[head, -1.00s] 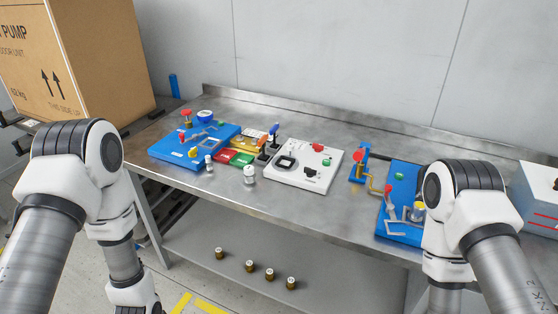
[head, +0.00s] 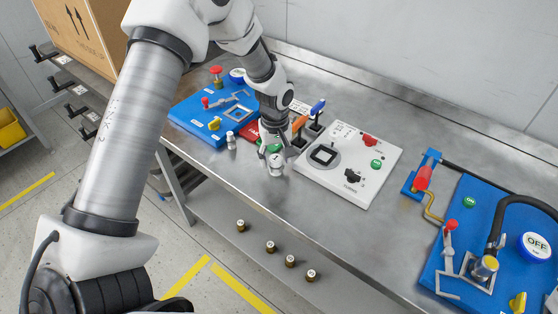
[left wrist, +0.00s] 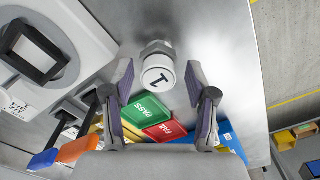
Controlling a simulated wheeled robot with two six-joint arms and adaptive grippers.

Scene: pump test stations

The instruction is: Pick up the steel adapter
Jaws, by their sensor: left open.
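A steel adapter (head: 276,163) with a round white cap stands upright near the front edge of the bench. In the left wrist view the adapter (left wrist: 158,74) shows a "1" on its cap. My left gripper (head: 277,152) is open just above the adapter, fingers pointing down. In the left wrist view the adapter lies between and slightly beyond the open fingertips (left wrist: 160,80); I see no grip on it. A smaller silver piece with a white top (head: 231,141) stands to its left. My right gripper is out of view.
A white panel (head: 375,185) with switches lies right of the adapter. A blue station (head: 185,108) is to the left; another blue station (head: 447,262) is at the right. Green PASS (left wrist: 146,108) and red FAIL (left wrist: 164,131) trays are close by. Several brass fittings (head: 290,261) stand on the lower shelf.

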